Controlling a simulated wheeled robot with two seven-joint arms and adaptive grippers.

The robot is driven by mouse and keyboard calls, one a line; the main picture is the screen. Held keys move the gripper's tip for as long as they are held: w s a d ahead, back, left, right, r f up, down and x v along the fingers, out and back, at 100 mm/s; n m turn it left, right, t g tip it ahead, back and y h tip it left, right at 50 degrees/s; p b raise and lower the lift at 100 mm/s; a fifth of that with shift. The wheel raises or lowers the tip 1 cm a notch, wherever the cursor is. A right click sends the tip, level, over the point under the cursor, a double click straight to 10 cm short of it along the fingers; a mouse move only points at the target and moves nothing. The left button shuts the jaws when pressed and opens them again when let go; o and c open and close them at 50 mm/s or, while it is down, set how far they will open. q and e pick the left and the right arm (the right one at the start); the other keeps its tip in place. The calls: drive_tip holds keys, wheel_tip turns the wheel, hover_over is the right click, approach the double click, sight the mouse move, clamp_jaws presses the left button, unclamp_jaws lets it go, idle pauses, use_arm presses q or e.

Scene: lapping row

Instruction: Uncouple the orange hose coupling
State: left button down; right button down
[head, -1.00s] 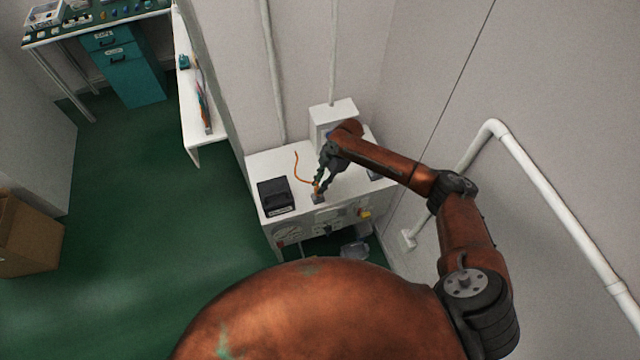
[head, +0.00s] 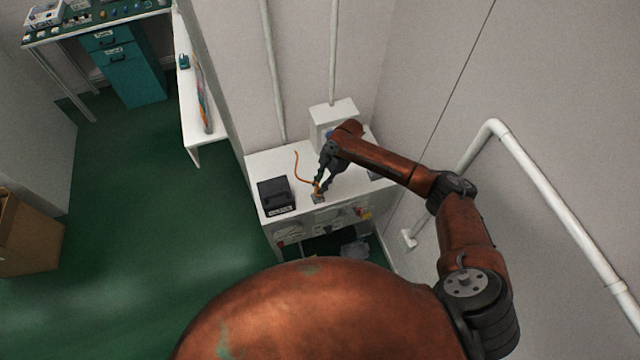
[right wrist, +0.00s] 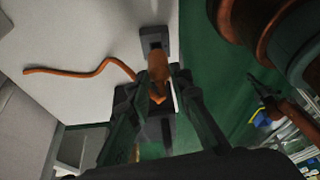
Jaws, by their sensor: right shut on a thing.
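The orange hose coupling (right wrist: 158,72) stands at a small grey block (right wrist: 154,38) on the white bench top; the block also shows in the head view (head: 318,198). An orange hose (right wrist: 80,72) curves away from it to the left. My right gripper (head: 318,186) is shut on the coupling, with its fingers on both sides of it in the right wrist view. Whether the coupling is still seated in the block cannot be told. A dark tip on a brown link at the right of the right wrist view seems to be my left gripper (right wrist: 263,88); its jaws are unclear.
A black box (head: 275,194) sits on the white bench (head: 262,160) left of the coupling. A white box (head: 333,115) stands at the back by the wall. A white pipe (head: 555,180) runs along the right wall. Green floor lies open to the left.

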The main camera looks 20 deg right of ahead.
drive_tip(key=shift+f+b, duration=0.7)
drive_tip(key=shift+f, duration=0.45)
drive_tip(key=c, duration=1.7)
unclamp_jaws()
drive_tip(key=shift+o, duration=0.2)
drive_tip(key=shift+r, duration=0.1)
drive_tip(key=v, duration=1.2)
